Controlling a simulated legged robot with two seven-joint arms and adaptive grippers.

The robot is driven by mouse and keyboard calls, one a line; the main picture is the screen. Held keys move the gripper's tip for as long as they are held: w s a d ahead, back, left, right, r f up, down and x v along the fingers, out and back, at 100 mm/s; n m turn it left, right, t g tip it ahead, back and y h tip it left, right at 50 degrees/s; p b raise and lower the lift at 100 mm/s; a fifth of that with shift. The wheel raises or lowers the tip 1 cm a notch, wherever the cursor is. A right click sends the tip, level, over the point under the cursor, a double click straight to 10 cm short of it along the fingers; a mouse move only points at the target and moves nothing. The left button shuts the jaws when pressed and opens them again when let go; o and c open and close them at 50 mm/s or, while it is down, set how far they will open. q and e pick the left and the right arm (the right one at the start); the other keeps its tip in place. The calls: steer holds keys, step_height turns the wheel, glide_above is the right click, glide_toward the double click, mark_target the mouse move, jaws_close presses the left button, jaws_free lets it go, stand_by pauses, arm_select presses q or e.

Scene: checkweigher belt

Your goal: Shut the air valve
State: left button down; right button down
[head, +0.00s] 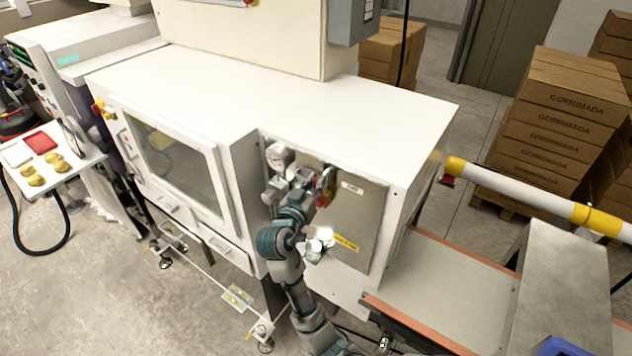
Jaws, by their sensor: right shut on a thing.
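The air valve (326,180), with a red handle and a little yellow, sits on the grey panel at the right end of the white machine's front. My right gripper (316,187) is at the valve, shut on its handle, and its arm rises from the bottom middle. The fingers and wrist cover much of the valve, so the handle's exact angle is hard to tell. A round gauge (279,156) is just left of the valve. My left gripper is not in view.
The white machine (270,85) has a windowed door (175,160) left of the panel. A conveyor belt (450,285) and a white rail (515,187) with yellow bands extend right. Stacked cartons (560,120) stand behind.

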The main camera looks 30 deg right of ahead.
steer(key=c, duration=1.3)
jaws_free()
steer(key=shift+r, duration=0.2)
steer(key=shift+o, duration=0.9)
steer(key=shift+w+d+f, duration=0.1)
steer(key=shift+d, duration=0.05)
steer(key=shift+d+f, duration=0.1)
steer(key=shift+d, duration=0.05)
steer(key=v, duration=1.2)
steer(key=shift+w+f, duration=0.15)
steer(key=shift+w, duration=0.05)
